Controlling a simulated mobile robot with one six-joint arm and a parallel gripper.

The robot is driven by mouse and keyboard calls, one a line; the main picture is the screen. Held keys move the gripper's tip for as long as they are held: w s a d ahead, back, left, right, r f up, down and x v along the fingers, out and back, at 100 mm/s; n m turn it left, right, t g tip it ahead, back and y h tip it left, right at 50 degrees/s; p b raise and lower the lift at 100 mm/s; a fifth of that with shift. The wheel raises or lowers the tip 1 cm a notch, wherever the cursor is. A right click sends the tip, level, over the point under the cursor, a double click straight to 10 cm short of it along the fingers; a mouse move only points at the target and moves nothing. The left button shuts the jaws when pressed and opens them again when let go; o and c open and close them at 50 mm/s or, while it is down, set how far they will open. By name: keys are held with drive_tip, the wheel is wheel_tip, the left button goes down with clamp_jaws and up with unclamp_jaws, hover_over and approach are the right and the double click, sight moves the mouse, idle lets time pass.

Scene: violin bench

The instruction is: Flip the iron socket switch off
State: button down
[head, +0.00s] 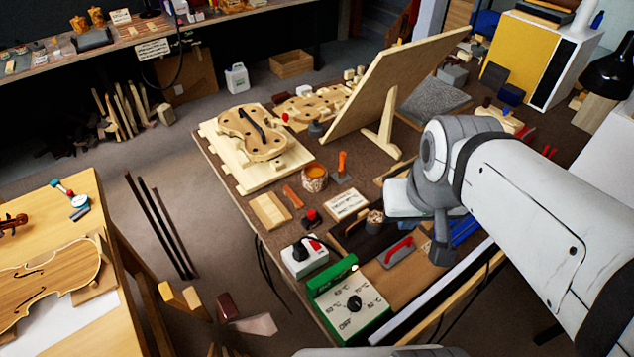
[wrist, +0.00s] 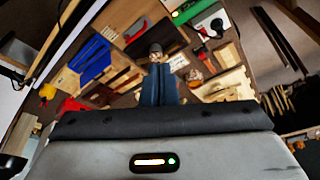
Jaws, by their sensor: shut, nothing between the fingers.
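The iron socket (head: 318,262) is a white box at the table's front left edge, with a black plug and a small red switch (head: 315,244) on top. Which way the switch is tipped is too small to tell. In the wrist view the socket (wrist: 206,19) shows at the top, right of centre, beyond the fingers. My gripper (head: 440,260) is shut and empty above the table, to the right of the socket and apart from it. Its dark fingers (wrist: 158,68) are together in the wrist view.
A green and white dial box (head: 375,325) with a lit lamp stands in front of the socket. A red-handled tool (head: 398,252) lies between it and my gripper. Wooden blocks (head: 270,211), a jar (head: 314,178) and a tilted board (head: 395,85) stand farther back.

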drive_tip(key=shift+s, duration=0.15)
drive_tip(key=n+g+b, duration=0.2)
drive_tip(key=n+b, duration=0.8)
drive_tip(key=n, duration=1.5)
hover_over(315, 240)
drive_tip(key=s, duration=0.2)
wheel_tip(315, 240, down, 20)
drive_tip(key=shift+d+r+y, duration=0.25)
drive_tip(key=shift+d+y, duration=0.15)
drive_tip(key=shift+d, duration=0.05)
drive_tip(key=shift+w, duration=0.1)
drive_tip(key=f, duration=0.4)
drive_tip(key=w+f, duration=0.1)
drive_tip(key=f, duration=0.4)
drive_tip(key=a+f, duration=0.1)
drive_tip(key=f, duration=0.4)
drive_tip(key=shift+w, duration=0.2)
drive_tip(key=shift+d+p, duration=0.15)
drive_tip(key=shift+p, duration=0.15)
